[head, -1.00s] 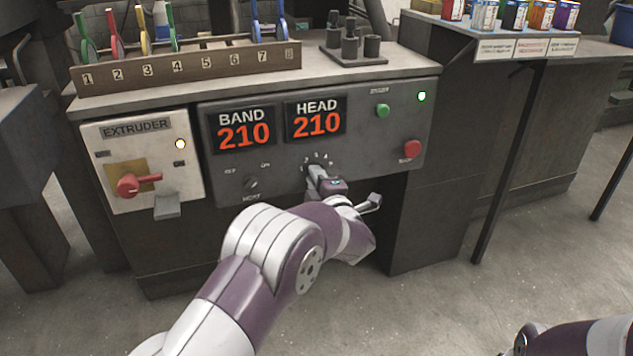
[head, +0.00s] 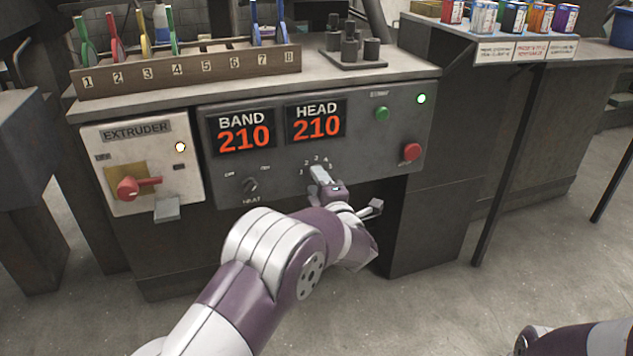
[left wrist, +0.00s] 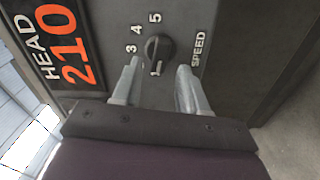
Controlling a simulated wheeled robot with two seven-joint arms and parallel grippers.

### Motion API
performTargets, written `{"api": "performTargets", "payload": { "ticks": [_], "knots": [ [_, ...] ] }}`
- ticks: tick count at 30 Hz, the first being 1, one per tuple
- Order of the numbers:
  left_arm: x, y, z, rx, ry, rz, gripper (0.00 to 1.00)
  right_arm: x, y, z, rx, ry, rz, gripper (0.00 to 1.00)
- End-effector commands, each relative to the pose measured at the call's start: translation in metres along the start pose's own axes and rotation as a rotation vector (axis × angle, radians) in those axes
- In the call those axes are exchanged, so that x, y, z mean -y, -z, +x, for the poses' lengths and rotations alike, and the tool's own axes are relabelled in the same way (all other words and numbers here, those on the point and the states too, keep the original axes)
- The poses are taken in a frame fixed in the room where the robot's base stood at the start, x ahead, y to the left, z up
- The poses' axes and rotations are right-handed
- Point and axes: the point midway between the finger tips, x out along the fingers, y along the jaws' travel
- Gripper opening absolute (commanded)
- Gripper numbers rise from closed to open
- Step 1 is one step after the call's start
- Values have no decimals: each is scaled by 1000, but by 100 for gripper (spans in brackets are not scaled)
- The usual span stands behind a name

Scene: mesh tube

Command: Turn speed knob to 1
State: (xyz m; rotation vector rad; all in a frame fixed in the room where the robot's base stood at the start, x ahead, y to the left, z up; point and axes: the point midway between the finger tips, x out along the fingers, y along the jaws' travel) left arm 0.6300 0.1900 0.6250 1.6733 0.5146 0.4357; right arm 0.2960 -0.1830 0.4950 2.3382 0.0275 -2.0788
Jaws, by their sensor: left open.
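The dark round speed knob (left wrist: 157,49) sits on the grey panel beside the SPEED label. In the left wrist view the numerals 3, 4 and 5 show around it, and a small white mark lies at its lower side. I cannot tell which number the knob points to. My left gripper (left wrist: 160,75) is open, with one finger on each side just short of the knob, and nothing between the fingers. In the head view the left gripper (head: 320,172) covers the knob, below the numbers 1 to 5. My right gripper is out of view.
The control panel (head: 360,150) also holds BAND and HEAD displays, each reading 210, a heat switch (head: 250,186), a green button (head: 382,113) and a red button (head: 412,152). The extruder box (head: 100,150) with a red handle stands left. Open floor lies in front.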

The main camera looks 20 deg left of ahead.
Motion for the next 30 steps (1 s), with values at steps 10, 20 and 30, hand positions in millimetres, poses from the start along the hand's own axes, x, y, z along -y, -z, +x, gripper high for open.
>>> {"api": "performTargets", "payload": {
  "ticks": [10,20,30],
  "knots": [
    [-6,0,-89,6,1,2,43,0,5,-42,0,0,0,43],
    [0,0,-120,2,1,1,43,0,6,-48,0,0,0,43],
    [0,0,-119,2,1,3,43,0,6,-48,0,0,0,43]
  ]
}}
